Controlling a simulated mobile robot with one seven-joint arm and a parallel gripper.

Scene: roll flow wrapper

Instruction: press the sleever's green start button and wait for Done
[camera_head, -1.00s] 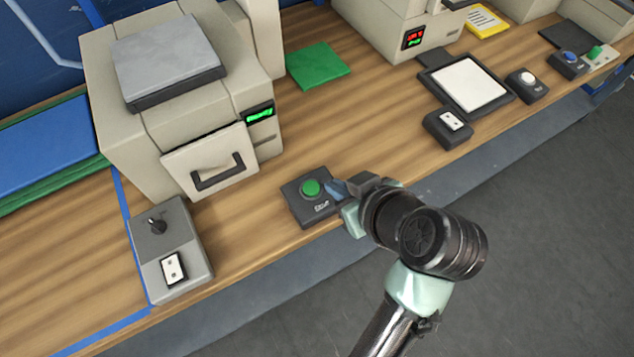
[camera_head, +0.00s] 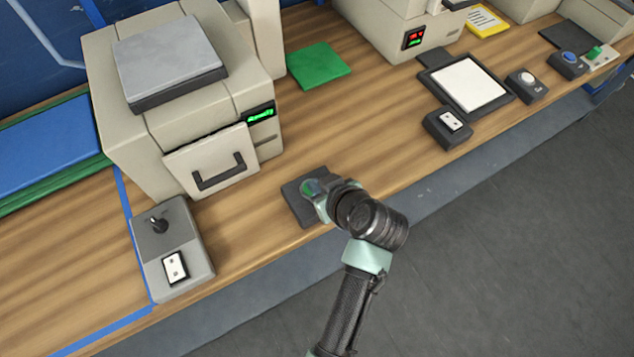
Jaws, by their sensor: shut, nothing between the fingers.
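The dark button box (camera_head: 292,200) sits on the bench near its front edge, in front of the beige machine (camera_head: 150,150). Its green button (camera_head: 308,186) shows only in part behind my gripper (camera_head: 318,188). My gripper is shut and empty, with its tip over or right at the button. I cannot tell whether it touches or presses the button. The box's label is hidden. The machine's small display (camera_head: 260,114) is lit with green text that looks like "Ready", too small to read surely. The machine's front door with its dark handle looks shut.
A grey box with a black knob and white rocker switch (camera_head: 172,250) stands left of the button box. A green sheet (camera_head: 318,64) lies behind. A white-topped pad (camera_head: 466,84) and more small button boxes stand to the right. The bench between is clear.

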